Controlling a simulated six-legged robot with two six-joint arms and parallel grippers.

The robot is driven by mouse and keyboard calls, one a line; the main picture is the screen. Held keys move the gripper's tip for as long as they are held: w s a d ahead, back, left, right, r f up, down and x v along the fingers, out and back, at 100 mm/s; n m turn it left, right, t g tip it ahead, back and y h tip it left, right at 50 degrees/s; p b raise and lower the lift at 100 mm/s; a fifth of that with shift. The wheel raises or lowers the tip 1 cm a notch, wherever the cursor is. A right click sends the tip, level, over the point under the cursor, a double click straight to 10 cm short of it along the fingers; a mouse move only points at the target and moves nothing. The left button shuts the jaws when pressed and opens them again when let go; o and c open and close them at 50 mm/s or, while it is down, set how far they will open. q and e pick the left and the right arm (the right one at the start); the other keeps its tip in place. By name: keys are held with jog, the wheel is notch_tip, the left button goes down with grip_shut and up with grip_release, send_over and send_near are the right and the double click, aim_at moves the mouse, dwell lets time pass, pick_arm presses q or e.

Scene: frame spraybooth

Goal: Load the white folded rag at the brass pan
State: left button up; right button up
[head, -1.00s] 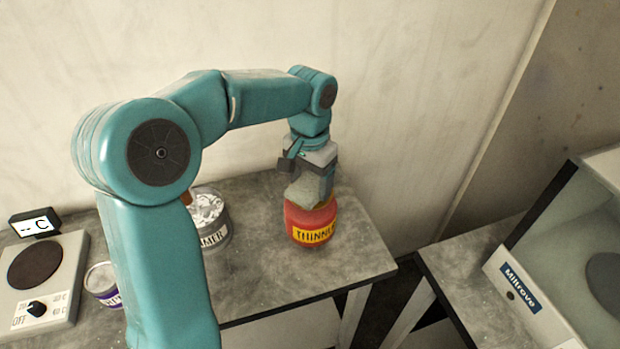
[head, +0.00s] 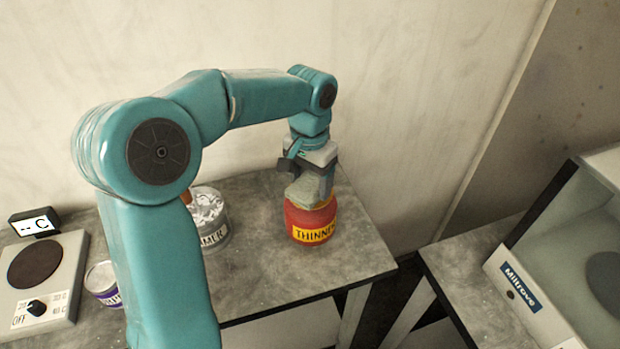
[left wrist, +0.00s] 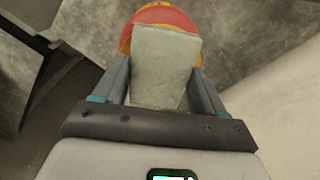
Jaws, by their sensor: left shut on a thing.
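My left gripper (head: 313,190) points down over the red thinner can and is shut on a pale grey-white block-like piece (head: 303,195), which looks like the folded rag. In the left wrist view the rag (left wrist: 162,65) fills the space between the two fingers and hides part of the can's top. I cannot tell whether the rag touches the can. I cannot make out a brass pan in either view. My right gripper is not in view.
The red thinner can (head: 311,224) stands near the right end of the grey bench (head: 265,262). A primer tin (head: 213,222), a small purple-labelled tin (head: 101,280) and a hotplate (head: 45,285) stand left. A Miltrove box (head: 520,287) sits on another bench, across a gap.

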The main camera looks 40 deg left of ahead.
aim_at(311, 184)
pick_arm(q)
jog(key=shift+r+p, duration=3.05)
jog(key=shift+r, duration=0.5)
jog(key=shift+f, duration=0.1)
